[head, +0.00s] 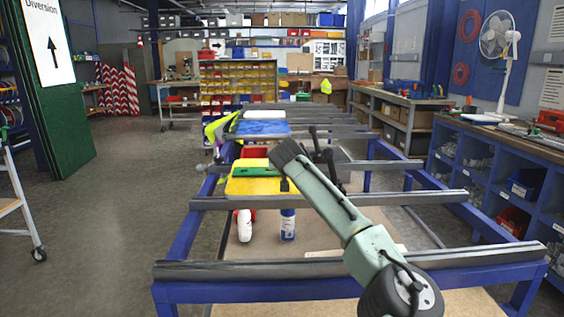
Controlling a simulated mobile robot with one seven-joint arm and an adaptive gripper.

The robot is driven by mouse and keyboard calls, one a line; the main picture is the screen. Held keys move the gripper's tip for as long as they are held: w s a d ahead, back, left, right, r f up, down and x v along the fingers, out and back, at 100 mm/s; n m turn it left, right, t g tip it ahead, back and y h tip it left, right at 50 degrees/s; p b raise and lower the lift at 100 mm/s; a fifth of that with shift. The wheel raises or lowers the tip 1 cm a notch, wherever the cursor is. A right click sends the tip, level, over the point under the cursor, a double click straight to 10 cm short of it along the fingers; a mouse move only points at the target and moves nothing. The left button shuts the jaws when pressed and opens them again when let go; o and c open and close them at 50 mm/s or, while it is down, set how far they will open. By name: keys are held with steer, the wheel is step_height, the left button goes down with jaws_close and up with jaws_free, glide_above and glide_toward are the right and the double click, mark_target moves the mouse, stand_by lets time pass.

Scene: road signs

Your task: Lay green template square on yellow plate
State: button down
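The yellow plate (246,187) lies flat across the rails of the blue-framed bench, left of my arm. The green template square (257,172) shows as a flat green strip over the plate and looks to be lying on it; at this size I cannot tell whether it touches all along. My gripper (318,153) is a small dark shape behind the end of my arm, to the right of the plate and template. My arm's dark wrist hides part of it, and its finger opening cannot be made out. The right end of the plate is partly covered by my arm.
Grey rails cross the blue bench frame (178,250). A white bottle (244,226) and a blue-and-white can (288,224) stand on the lower shelf. A blue sheet (262,127) lies farther back. Blue shelving (490,170) stands right; the left floor is open.

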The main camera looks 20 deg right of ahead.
steer(key=shift+f, duration=0.1)
steer(key=c, duration=1.4)
jaws_free()
steer(key=b+v, duration=0.4)
steer(key=v, duration=0.6)
steer(key=shift+s+a, duration=0.1)
steer(key=shift+s, duration=0.3)
steer(key=shift+s+a+r, duration=0.15)
steer(key=shift+s+r, duration=0.25)
steer(key=shift+s, duration=0.15)
